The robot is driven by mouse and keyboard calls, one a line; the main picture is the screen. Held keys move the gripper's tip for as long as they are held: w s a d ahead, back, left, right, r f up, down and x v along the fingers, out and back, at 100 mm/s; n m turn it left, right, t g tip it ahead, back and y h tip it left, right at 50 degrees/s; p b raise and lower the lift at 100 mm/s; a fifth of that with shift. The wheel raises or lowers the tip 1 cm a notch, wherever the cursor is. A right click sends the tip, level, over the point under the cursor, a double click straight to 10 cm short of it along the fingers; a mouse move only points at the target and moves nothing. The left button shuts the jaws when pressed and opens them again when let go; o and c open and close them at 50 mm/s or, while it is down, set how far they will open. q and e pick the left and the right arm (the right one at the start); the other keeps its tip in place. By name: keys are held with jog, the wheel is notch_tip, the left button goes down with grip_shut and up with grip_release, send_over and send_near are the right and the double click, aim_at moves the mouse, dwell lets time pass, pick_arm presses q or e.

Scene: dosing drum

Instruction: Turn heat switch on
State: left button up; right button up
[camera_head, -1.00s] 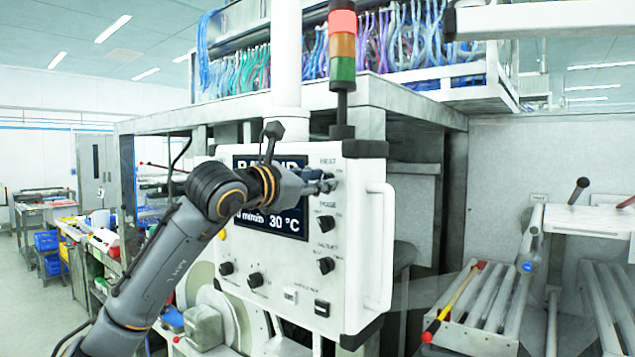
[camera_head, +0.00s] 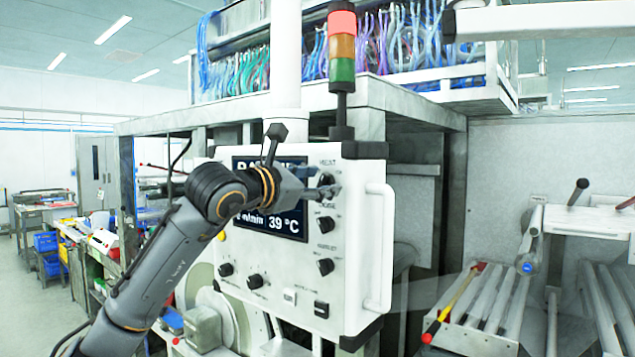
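The white control panel (camera_head: 348,265) stands in the middle of the head view. Its heat switch (camera_head: 326,180) is a dark knob at the top right, under the HEAT label. My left gripper (camera_head: 328,190) is at this knob, its fingers partly in front of it. I cannot tell whether the fingers are closed on the knob. The display (camera_head: 287,222) reads 39 °C and is partly hidden by my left arm. My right gripper is not in view.
More dark knobs (camera_head: 325,224) sit below the heat switch and along the panel's lower part. A white handle (camera_head: 380,245) sticks out at the panel's right edge. A signal tower (camera_head: 342,45) stands above. Metal rollers (camera_head: 490,300) lie at right.

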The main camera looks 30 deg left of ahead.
pick_arm(q)
jog(key=s, duration=1.2)
jog(key=shift+a, duration=0.45)
